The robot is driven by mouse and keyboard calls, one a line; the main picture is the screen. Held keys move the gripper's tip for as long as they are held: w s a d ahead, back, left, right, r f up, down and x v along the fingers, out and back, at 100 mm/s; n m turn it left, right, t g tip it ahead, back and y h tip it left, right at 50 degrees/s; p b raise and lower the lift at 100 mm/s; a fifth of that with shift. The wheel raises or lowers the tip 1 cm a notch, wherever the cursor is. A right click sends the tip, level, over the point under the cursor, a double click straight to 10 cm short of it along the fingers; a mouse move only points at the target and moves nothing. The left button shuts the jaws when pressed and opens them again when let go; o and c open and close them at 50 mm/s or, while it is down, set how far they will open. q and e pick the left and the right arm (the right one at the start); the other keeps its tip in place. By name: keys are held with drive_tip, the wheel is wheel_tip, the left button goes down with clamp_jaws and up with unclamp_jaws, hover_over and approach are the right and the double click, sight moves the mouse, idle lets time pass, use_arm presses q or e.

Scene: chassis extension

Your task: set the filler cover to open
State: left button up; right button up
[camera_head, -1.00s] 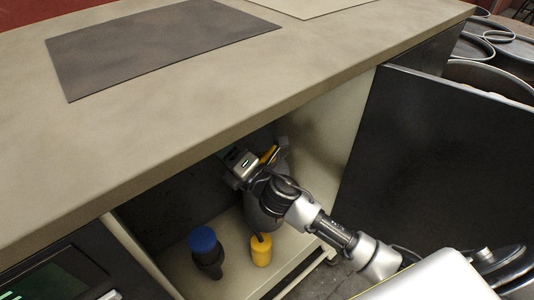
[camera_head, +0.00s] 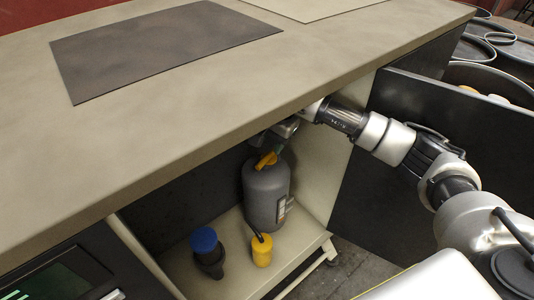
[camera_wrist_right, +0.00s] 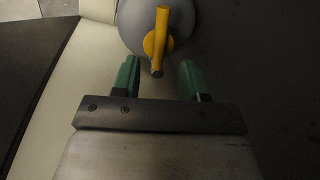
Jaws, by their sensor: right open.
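A grey rounded canister (camera_head: 265,195) stands upright in the open cabinet under the counter. A yellow lever-like part (camera_head: 266,160) sits on its top; I take this for the filler cover, but cannot tell for sure. In the right wrist view the yellow part (camera_wrist_right: 161,35) lies just beyond the fingertips, on the canister's grey top (camera_wrist_right: 130,18). My right gripper (camera_head: 283,131) is above the canister, below the counter edge, partly in shadow. In the wrist view its green fingers (camera_wrist_right: 159,74) are apart with nothing between them. My left gripper is not in view.
A blue-capped dark container (camera_head: 207,252) and a small yellow container (camera_head: 261,252) stand on the cabinet floor. The counter edge (camera_head: 230,137) overhangs the opening. A dark open door panel (camera_head: 430,165) stands at the right, behind my right arm.

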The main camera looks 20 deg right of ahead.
sight(266, 158)
drive_tip(key=f, duration=0.1)
drive_tip(key=f+p, duration=0.1)
drive_tip(key=f, duration=0.3)
drive_tip(key=shift+w+a+p, duration=0.35)
drive_tip(key=shift+w+p, duration=0.05)
drive_tip(key=shift+w+f, duration=0.1)
drive_tip(key=shift+f, duration=0.55)
clamp_jaws()
